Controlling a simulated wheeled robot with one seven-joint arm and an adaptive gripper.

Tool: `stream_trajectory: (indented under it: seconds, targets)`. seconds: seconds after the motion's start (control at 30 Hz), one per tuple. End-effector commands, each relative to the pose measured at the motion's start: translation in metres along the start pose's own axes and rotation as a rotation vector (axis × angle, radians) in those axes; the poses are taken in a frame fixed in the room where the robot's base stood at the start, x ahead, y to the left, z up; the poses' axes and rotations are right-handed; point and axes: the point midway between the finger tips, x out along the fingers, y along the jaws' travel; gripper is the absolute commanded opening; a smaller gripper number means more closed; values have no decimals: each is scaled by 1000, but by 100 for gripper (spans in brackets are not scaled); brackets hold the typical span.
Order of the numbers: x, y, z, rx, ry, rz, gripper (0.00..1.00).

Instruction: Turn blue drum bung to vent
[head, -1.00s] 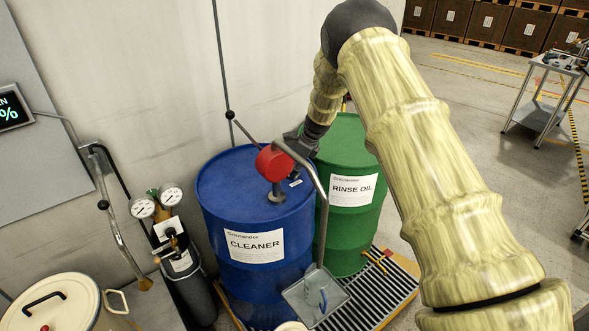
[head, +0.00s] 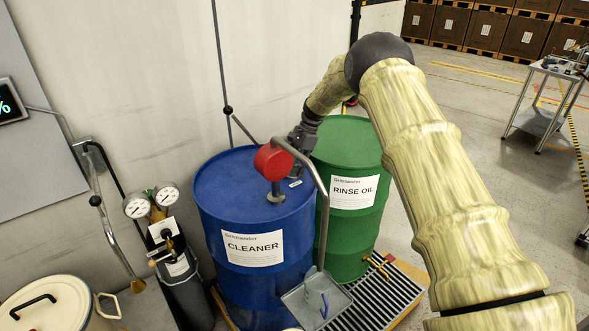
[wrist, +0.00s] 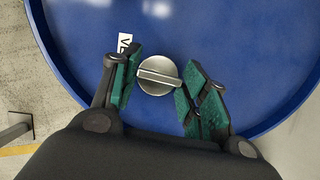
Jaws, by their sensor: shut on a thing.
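The blue drum (head: 225,200), labelled CLEANER, stands upright; its blue lid fills much of the wrist view (wrist: 240,40). The bung (wrist: 158,75) is a round silver cap with a raised bar across it, set near the lid's rim. My gripper (wrist: 163,66) has its two green-padded fingers on either side of the bung and is shut on it. A white label (wrist: 125,44) beside the bung is partly hidden by the left finger. In the head view my gripper (head: 297,170) is at the right of the lid, behind the pump pipe, and the bung is hidden.
A red pump (head: 272,161) with a bent grey pipe (head: 322,215) stands on the blue drum. A green RINSE OIL drum (head: 350,150) stands close on the right. A gas cylinder with gauges (head: 165,225) stands at the left, near the wall.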

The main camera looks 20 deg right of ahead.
Motion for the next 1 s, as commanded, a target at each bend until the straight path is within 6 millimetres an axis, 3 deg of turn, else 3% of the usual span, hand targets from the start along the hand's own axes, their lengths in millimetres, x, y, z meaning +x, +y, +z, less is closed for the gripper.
stream_trajectory:
  seconds: [0.3,0.83,0.87,0.97,1.0]
  targets:
    - [-4,-3,-2,-110,6,37,21]
    - [-4,-4,0,-132,5,45,21]
    - [-4,-4,0,-132,5,45,46]
    - [-4,-4,0,-131,5,46,64]
    - [-3,-3,0,-131,4,47,66]
